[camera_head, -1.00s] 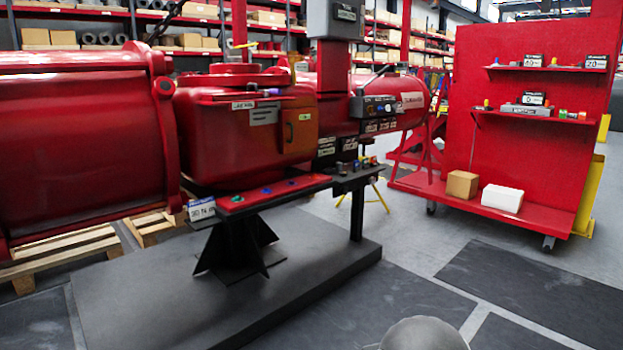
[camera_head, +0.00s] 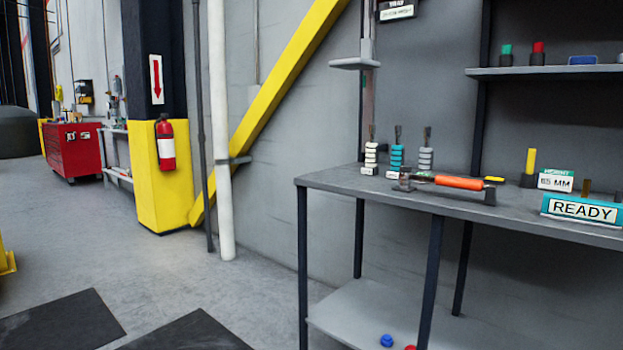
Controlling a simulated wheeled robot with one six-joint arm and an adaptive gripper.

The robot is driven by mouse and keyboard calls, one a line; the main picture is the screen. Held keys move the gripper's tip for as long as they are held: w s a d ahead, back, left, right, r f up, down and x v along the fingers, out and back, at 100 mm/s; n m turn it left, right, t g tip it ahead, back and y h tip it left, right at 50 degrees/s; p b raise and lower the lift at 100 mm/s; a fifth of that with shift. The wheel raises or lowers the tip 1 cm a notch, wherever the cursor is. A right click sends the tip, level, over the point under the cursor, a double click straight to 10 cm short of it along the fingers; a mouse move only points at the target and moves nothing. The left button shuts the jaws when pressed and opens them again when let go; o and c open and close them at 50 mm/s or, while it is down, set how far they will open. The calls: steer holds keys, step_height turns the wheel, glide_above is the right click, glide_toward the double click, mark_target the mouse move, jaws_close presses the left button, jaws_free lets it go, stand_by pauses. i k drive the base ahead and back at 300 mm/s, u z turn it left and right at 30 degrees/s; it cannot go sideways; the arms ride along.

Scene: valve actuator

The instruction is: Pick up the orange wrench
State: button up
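An orange-handled wrench (camera_head: 458,182) lies near the front edge of the grey workbench (camera_head: 340,184), at the right of the head view. Its dark metal end points left, and a small yellow piece shows at its right end. It seems to rest on small dark supports. My gripper is not in view, so its state is hidden.
Several ringed tool stands (camera_head: 397,157) stand behind the wrench. A teal READY sign (camera_head: 582,209) and a 65 MM sign (camera_head: 556,181) are to its right. Open floor (camera_head: 170,275) lies left of the bench. A yellow pillar base (camera_head: 160,190) stands behind.

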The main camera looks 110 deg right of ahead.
mark_target(405, 179)
steer(key=z, duration=4.65)
steer(key=k, duration=0.4)
steer(key=u, duration=0.8)
steer(key=i, duration=0.95)
steer(key=z, duration=0.25)
